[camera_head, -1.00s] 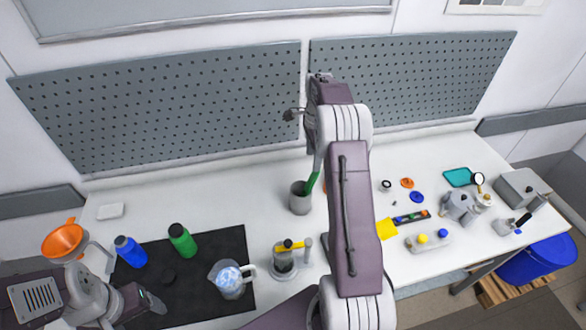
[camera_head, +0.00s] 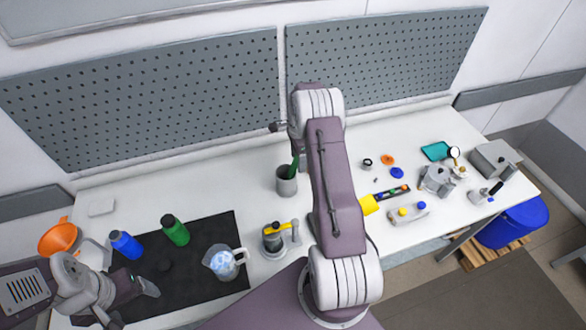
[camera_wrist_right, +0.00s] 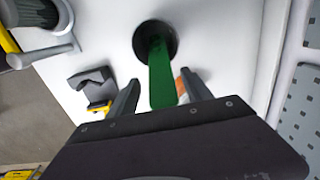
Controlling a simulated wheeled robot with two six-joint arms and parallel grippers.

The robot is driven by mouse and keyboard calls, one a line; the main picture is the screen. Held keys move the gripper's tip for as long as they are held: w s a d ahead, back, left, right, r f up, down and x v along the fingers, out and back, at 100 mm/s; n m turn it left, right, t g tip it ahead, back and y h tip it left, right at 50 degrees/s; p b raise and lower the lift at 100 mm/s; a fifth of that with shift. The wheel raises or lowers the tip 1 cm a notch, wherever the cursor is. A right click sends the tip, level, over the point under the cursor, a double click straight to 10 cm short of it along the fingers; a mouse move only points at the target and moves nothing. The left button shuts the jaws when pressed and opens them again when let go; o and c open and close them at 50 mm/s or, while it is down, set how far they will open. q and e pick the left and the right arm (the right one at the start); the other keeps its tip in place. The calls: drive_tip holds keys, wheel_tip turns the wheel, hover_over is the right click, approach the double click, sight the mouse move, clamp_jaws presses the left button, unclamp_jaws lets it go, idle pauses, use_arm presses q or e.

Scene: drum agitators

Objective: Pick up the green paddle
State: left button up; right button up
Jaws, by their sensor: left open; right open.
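The green paddle (camera_head: 294,167) stands tilted in a grey cup (camera_head: 286,185) near the middle of the table. In the right wrist view, the paddle (camera_wrist_right: 161,80) rises from the cup's dark opening (camera_wrist_right: 172,32) toward the camera. My right gripper (camera_wrist_right: 160,92) is open, with one finger on each side of the paddle's near end; I cannot tell whether either touches it. In the head view its jaws are largely hidden by my right arm. My left gripper (camera_head: 150,288) is open and empty over the black mat at lower left.
A blue bottle (camera_head: 126,245), green bottle (camera_head: 175,230) and clear pitcher (camera_head: 222,262) stand on the black mat (camera_head: 200,293). A grey holder with a yellow-handled tool (camera_head: 274,237) is in front of the cup. Small parts and metal pots lie at right. The pegboard (camera_head: 150,100) is behind.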

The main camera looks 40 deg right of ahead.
drive_tip(key=shift+w+f, duration=0.1)
drive_tip(key=shift+w, duration=0.1)
drive_tip(key=c, duration=0.7)
clamp_jaws()
drive_tip(key=shift+s, duration=0.1)
